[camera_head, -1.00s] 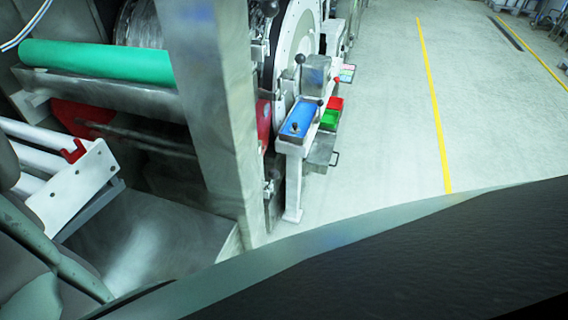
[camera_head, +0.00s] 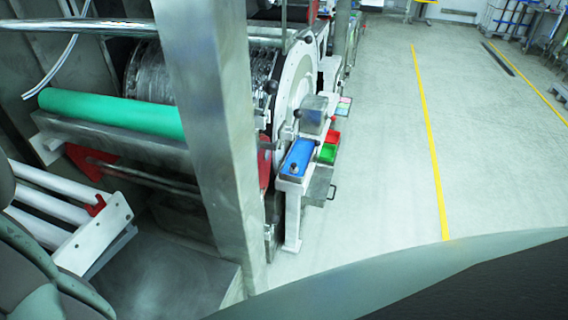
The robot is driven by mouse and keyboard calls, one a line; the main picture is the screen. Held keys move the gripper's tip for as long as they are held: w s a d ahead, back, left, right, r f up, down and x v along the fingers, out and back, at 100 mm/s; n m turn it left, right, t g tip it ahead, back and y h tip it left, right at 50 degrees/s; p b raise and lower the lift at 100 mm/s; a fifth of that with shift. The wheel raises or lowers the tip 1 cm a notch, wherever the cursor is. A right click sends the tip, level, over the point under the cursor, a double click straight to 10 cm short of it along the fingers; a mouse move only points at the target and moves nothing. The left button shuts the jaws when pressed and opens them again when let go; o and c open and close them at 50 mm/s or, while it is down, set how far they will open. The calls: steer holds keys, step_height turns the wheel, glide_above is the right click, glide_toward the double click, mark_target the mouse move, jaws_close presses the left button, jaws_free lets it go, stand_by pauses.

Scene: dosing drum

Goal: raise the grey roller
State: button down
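A green roller (camera_head: 110,113) lies across the machine at the left, above a grey metal beam (camera_head: 120,140). Behind it is a grey, shiny ribbed drum (camera_head: 160,72), partly hidden by an upright metal post (camera_head: 208,130). I cannot tell which part is the grey roller. A control stand (camera_head: 293,215) to the right of the post carries a blue panel (camera_head: 298,157) and small dark knobs. Levers with dark knobs (camera_head: 272,87) stand near the white round flange (camera_head: 300,75). My gripper is not in view.
White rollers (camera_head: 50,203) in a white bracket sit at the lower left. The pale floor (camera_head: 385,120) to the right is clear, with a yellow line (camera_head: 430,140).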

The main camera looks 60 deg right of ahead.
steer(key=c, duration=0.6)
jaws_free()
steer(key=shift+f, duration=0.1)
